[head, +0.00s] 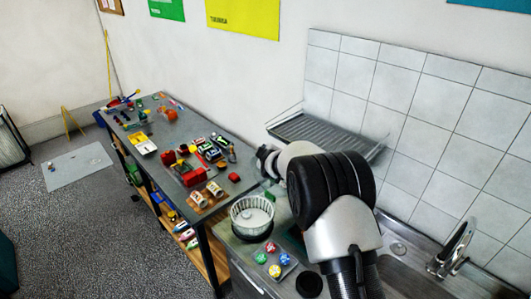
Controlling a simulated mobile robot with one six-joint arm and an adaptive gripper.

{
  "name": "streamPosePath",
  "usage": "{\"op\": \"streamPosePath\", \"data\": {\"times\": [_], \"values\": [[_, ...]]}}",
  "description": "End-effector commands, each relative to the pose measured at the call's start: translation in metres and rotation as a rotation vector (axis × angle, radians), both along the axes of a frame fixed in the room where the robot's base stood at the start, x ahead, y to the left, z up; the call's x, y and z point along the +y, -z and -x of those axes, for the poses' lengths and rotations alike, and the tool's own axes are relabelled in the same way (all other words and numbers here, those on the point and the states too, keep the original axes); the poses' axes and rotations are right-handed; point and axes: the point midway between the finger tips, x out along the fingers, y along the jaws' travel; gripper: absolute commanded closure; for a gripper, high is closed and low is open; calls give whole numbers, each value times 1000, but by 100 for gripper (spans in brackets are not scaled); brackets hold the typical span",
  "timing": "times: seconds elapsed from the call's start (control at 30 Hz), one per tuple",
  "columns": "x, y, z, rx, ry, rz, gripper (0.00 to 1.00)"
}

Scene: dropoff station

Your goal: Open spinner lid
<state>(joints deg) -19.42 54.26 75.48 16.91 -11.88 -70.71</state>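The spinner (252,215) is a round, pale, ribbed basket on a dark base, standing on the counter left of my arm. Its inside shows from above, and I cannot make out a lid on it. My gripper (267,163) is a small dark shape at the end of my arm, above and behind the spinner, apart from its rim in the picture. Its fingers are too small and partly hidden, so I cannot tell whether they are open or hold anything.
A tray of colourful round pieces (275,262) and a black disc (309,285) lie in front of the spinner. A long table (160,130) full of toys stands left. A dish rack (325,132) is behind, and a sink tap (452,248) is right.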

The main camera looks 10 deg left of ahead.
Motion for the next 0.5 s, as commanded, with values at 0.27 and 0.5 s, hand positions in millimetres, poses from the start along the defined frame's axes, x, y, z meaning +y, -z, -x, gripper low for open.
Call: {"op": "streamPosePath", "data": {"times": [0.27,0.5], "values": [[-2,-1,-1,-2,0,4,100],[-2,-1,-1,-2,1,4,88]]}}
